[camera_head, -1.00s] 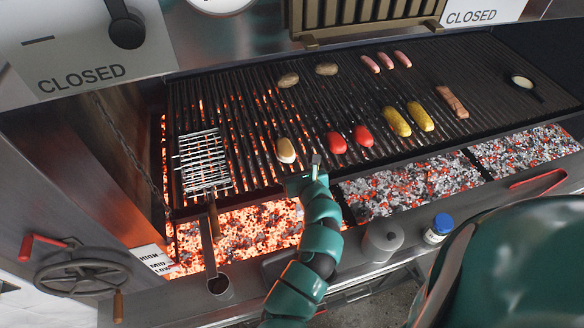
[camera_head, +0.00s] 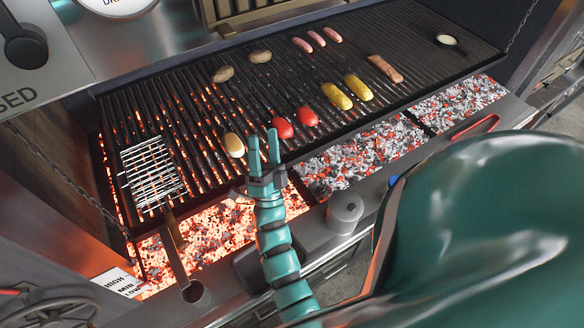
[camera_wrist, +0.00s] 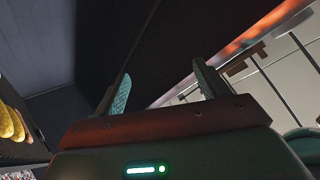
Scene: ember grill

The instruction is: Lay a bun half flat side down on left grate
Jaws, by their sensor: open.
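A small pale, brown-edged oval that looks like the bun half (camera_head: 234,145) lies on the left grate (camera_head: 195,120) near its front edge. Its pale face seems to show, but its exact tilt is unclear. My gripper (camera_head: 264,146) is just to the right of it, over the front edge of the grill. Its two teal fingers are apart, with nothing between them. In the wrist view my gripper (camera_wrist: 163,88) is also open and empty, and the bun half is not seen there.
A wire grill basket (camera_head: 152,172) lies on the left. Two brown ovals (camera_head: 222,74) lie behind. Red pieces (camera_head: 283,128), yellow pieces (camera_head: 336,95), sausages (camera_head: 317,39) and a brown slab (camera_head: 385,69) lie to the right. A grey container (camera_head: 345,207) stands on the front ledge.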

